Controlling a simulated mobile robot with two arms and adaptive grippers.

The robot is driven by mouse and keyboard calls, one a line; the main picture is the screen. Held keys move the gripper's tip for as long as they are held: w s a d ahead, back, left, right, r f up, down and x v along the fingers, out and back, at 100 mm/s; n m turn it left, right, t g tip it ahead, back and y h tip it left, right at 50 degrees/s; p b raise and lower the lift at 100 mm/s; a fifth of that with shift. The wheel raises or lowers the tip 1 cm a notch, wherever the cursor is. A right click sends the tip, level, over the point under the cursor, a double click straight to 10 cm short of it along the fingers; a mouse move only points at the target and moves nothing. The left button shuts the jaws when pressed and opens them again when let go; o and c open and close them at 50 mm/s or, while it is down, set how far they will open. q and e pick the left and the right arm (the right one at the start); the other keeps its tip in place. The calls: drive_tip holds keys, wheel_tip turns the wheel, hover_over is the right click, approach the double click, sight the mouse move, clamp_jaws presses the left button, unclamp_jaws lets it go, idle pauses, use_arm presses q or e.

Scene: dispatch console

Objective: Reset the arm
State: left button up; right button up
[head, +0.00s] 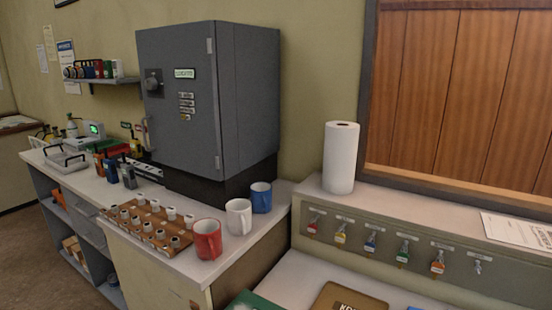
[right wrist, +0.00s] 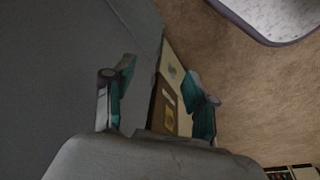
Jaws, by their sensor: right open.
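My right gripper (right wrist: 160,82) shows in the right wrist view, its two teal-padded fingers spread wide apart. It is open, with nothing held between the fingers. Behind the gap are a brown surface with a yellow patch (right wrist: 170,117) and a pale panel; I cannot tell what they belong to. Neither of my arms shows in the head view, and my left gripper is in no view.
A grey cabinet (head: 182,120) stands on the counter. Red (head: 206,240), white (head: 238,217) and blue (head: 261,198) mugs stand near a brown rack (head: 126,226). A paper roll (head: 341,158) stands on the ledge above hanging tagged keys. Brown floor (right wrist: 245,110) shows in the right wrist view.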

drive_tip(key=s+d+f+g, duration=0.1)
drive_tip(key=s+d+f, duration=0.2)
drive_tip(key=s+f, duration=1.5)
wheel_tip(320, 180, down, 3)
drive_tip(key=shift+s+d+r+g, duration=0.1)
drive_tip(key=shift+s+d+g, duration=0.1)
drive_tip(key=shift+g, duration=0.1)
